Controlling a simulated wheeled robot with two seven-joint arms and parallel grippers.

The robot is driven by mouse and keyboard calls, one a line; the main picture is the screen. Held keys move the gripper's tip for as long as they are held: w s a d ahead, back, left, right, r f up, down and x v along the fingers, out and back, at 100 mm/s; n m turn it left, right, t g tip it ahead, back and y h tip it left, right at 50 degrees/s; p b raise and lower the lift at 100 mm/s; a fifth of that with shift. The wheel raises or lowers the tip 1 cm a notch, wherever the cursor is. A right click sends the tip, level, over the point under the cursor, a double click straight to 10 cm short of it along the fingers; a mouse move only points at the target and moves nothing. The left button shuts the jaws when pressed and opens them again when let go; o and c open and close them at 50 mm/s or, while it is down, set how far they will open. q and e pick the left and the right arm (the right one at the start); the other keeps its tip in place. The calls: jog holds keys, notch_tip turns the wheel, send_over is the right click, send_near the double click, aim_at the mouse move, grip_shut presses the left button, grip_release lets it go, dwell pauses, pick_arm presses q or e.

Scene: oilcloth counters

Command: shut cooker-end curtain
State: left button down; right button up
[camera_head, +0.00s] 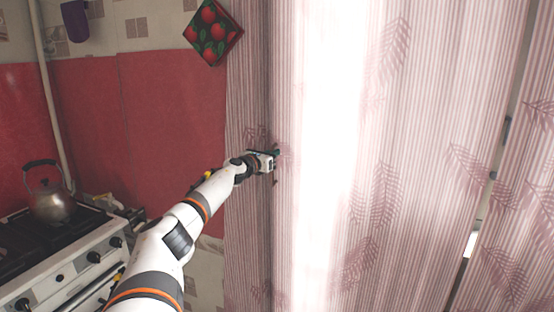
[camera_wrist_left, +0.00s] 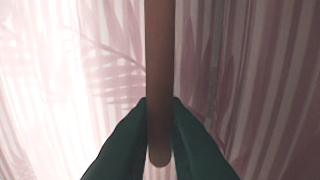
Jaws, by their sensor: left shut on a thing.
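The cooker-end curtain (camera_head: 400,110), pink and striped with leaf prints, hangs from beside the red wall across most of the view, with a bright glow through its middle. My left gripper (camera_head: 274,158) is at this curtain, near its left part. In the left wrist view, the dark green fingers (camera_wrist_left: 160,125) are shut on a brown rod (camera_wrist_left: 160,60), which hangs upright between them with its rounded lower end just below the grip. Curtain cloth fills the background there. The rod's top is out of view. My right gripper does not show.
A second curtain (camera_head: 520,215) hangs at the right, with a narrow slanting gap between the two. The cooker (camera_head: 75,270) with a metal kettle (camera_head: 50,200) stands at the lower left. A tomato-patterned square (camera_head: 213,32) hangs on the wall.

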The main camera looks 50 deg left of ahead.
pick_arm(q)
jog(key=shift+s+a, duration=0.1)
jog(key=shift+a, duration=0.05)
jog(key=c, duration=1.6)
grip_release()
jog(key=shift+o, duration=0.3)
jog(key=shift+s+a, duration=0.15)
jog(key=shift+a, duration=0.05)
jog(key=shift+d, duration=0.15)
jog(key=b+v, duration=0.7)
jog(key=b, duration=0.4)
jog(key=shift+s, duration=0.2)
